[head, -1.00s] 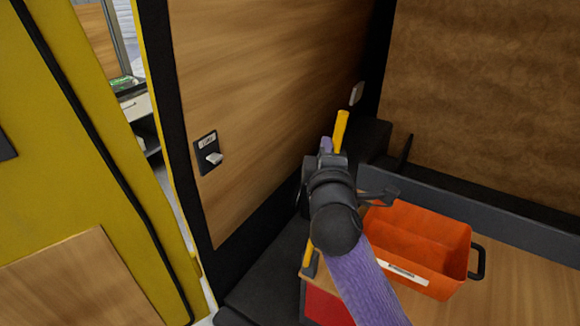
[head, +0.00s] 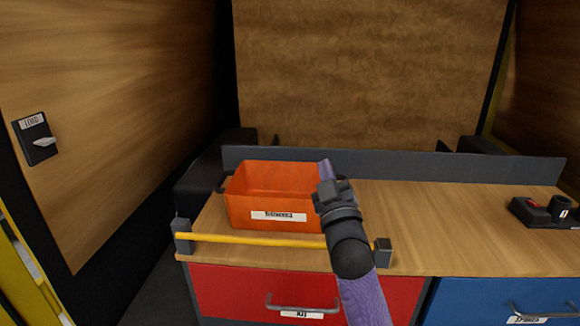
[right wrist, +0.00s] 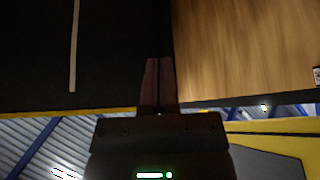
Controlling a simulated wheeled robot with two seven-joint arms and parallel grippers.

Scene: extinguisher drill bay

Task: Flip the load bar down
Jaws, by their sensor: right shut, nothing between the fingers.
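The yellow load bar (head: 255,239) lies level across the front of the wooden counter in the head view. Its left end is at a grey bracket (head: 183,236). Its right part runs behind my right arm toward another grey bracket (head: 383,251); the arm hides part of it, so I cannot tell exactly how it sits there. My right gripper (head: 325,168) is shut and empty, above the counter beside the right side of the orange crate. Its closed fingers (right wrist: 159,85) also show in the right wrist view. My left gripper is not in view.
The orange crate (head: 262,212) stands on the counter (head: 440,215) behind the bar. A red drawer (head: 240,285) and a blue drawer (head: 470,295) are below. A switch plate (head: 35,138) is on the left wall. A black-and-red device (head: 540,211) sits at far right.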

